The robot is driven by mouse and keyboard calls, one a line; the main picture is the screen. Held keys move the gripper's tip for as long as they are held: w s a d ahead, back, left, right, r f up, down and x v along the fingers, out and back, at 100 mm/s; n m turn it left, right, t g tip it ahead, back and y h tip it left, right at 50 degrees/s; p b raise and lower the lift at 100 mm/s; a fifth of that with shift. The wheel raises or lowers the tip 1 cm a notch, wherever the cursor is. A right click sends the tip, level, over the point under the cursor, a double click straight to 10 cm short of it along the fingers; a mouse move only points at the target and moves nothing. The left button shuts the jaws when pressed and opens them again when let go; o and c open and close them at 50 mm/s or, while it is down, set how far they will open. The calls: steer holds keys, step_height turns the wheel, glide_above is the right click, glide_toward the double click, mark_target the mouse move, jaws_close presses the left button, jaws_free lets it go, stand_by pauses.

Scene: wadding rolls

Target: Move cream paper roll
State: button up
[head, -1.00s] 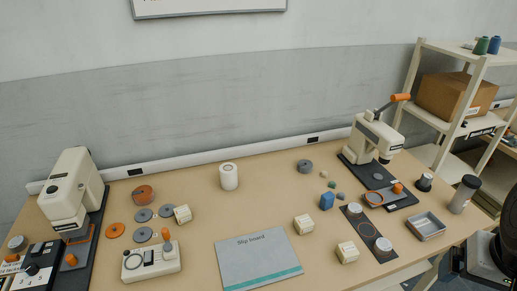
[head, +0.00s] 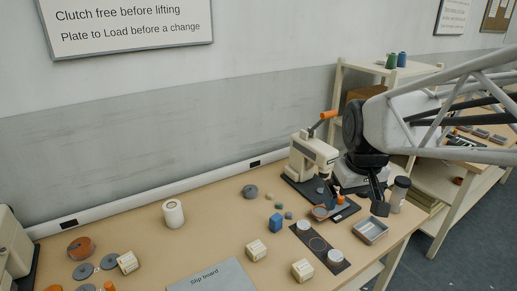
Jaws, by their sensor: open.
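The cream paper roll (head: 174,216) stands upright on the bench left of the middle, with a small dark hole in its top. Nothing touches it. My gripper (head: 358,200) hangs at the right end of the bench, by the press and above the metal tray. Its dark fingers are apart and I see nothing held between them. It is far to the right of the roll.
The slip board (head: 208,279) lies in front of the roll. A press (head: 308,160) and metal tray (head: 371,231) stand near my gripper. Bench around the roll is clear.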

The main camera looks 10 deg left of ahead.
steer(key=w+a+f+n, duration=0.2)
steer(key=w+a+n, duration=0.1)
steer(key=w+a, duration=0.7)
steer(key=n+g, duration=0.2)
steer(key=n, duration=0.8)
glide_toward(172, 205)
step_height(172, 205, down, 5)
steer(key=shift+a+f, duration=0.1)
steer(key=shift+a, duration=0.05)
steer(key=shift+f, duration=0.2)
steer(key=shift+f, duration=3.7)
